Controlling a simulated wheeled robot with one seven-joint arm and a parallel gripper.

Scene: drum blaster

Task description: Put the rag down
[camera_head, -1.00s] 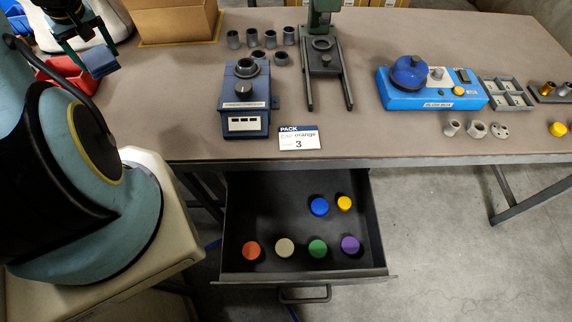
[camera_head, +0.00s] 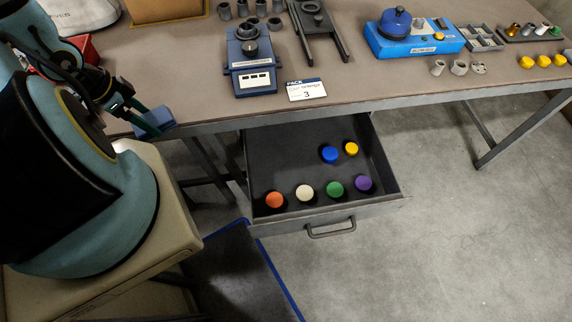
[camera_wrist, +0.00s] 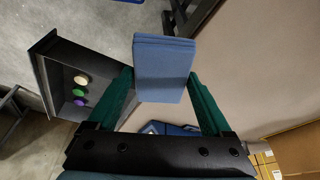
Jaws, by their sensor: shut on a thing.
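The rag is a folded blue block of cloth (camera_wrist: 164,68) held between the green fingers of my gripper (camera_wrist: 163,85) in the wrist view. In the head view my gripper (camera_head: 140,118) is at the left, near the table's front edge, with the blue rag (camera_head: 154,122) at its tip. The gripper is shut on the rag. The rag appears to be above or just off the table edge; its exact height I cannot tell.
An open drawer (camera_head: 322,224) with several coloured caps hangs below the table (camera_head: 370,88). Bare tabletop lies left of the device.

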